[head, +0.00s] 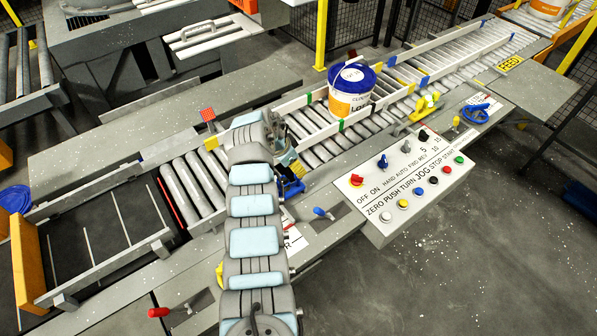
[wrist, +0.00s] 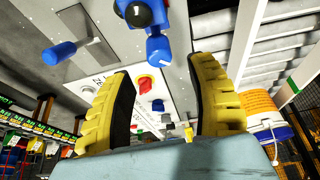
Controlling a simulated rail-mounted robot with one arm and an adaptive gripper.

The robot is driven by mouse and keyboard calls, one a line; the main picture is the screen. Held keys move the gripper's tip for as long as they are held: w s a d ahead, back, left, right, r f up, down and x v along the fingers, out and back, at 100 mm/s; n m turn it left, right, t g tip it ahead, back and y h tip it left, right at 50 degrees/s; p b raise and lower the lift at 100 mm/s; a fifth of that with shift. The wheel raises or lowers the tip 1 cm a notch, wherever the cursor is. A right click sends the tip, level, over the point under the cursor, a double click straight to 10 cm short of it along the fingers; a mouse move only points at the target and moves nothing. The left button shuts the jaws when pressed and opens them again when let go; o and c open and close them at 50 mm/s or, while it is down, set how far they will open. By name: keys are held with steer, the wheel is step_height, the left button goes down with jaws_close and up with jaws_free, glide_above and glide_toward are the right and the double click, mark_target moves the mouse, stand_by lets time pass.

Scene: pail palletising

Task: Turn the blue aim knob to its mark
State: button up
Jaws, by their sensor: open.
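My gripper (wrist: 160,68) is open and empty in the wrist view, its two yellow-and-black fingers apart. A blue fitting with a dark round centre (wrist: 138,14) and a blue grip (wrist: 158,49) stands beyond the fingertips, near the top edge and cut off by it. In the head view a blue part (head: 292,187) shows just beside my gripper (head: 287,161), partly hidden by it. I cannot read a label that makes it the aim knob, and its mark is not visible. Another blue knob (head: 383,161) stands on the control panel.
The control panel (head: 405,187) carries a red knob (head: 356,180) and several coloured buttons. A blue-tipped lever (head: 320,211) stands left of it; it also shows in the wrist view (wrist: 58,53). A white pail with blue lid (head: 351,92) stands on the roller conveyor (head: 460,62) behind.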

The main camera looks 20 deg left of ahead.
steer(key=shift+x, duration=1.15)
steer(key=shift+b+x, duration=0.5)
steer(key=shift+x, duration=0.35)
steer(key=shift+f, duration=0.45)
steer(key=shift+w, duration=0.1)
jaws_close()
